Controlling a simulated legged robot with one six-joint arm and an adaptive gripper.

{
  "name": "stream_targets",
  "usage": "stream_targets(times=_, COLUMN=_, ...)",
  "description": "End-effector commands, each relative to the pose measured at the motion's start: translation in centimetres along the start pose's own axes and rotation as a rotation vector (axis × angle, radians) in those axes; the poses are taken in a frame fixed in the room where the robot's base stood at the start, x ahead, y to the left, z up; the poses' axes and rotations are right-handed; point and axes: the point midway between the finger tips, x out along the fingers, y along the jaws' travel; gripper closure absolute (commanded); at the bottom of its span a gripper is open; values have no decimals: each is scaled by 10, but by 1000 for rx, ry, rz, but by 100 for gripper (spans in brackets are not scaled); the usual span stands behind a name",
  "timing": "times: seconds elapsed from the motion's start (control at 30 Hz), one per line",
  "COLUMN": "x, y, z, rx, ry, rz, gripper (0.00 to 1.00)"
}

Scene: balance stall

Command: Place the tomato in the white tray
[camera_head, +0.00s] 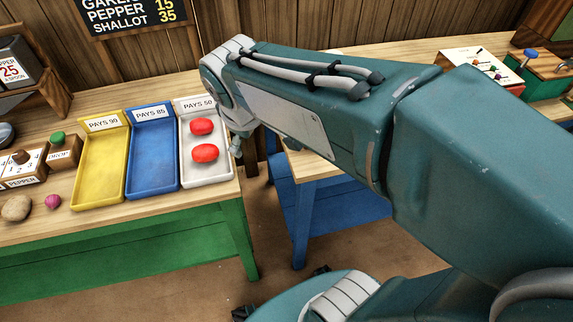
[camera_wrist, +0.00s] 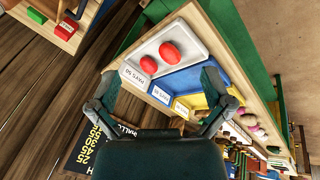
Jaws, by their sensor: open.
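The white tray (camera_head: 205,175), marked PAYS 50, stands at the right end of the green-legged counter in the head view. Two red tomatoes (camera_head: 203,127) (camera_head: 205,152) lie inside it, one behind the other with a small gap. In the wrist view the white tray (camera_wrist: 190,43) is in the upper middle, and both tomatoes (camera_wrist: 168,53) (camera_wrist: 149,65) show in it. My gripper (camera_wrist: 160,82) is open, its fingers spread wide with nothing between them. In the head view it is mostly hidden behind my arm, just right of the white tray.
A blue tray (camera_head: 153,150) and a yellow tray (camera_head: 100,165) stand left of the white one, both empty. A pink onion-like item (camera_head: 53,202) and a brown one (camera_head: 17,208) lie farther left. A second counter with blue legs (camera_head: 335,205) stands to the right.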

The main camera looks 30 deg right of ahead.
Motion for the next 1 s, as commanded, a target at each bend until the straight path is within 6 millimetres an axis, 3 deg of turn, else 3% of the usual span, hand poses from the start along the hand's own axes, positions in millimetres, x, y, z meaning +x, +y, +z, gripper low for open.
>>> stream_targets(times=0.2, x=-28, y=-16, z=61, rx=384, ry=94, rz=-28, gripper=0)
stream_targets(times=0.4, x=-35, y=-34, z=93, rx=625, ry=155, rz=-57, gripper=0)
stream_targets(times=1.0, x=-36, y=-38, z=98, rx=677, ry=167, rz=-65, gripper=0)
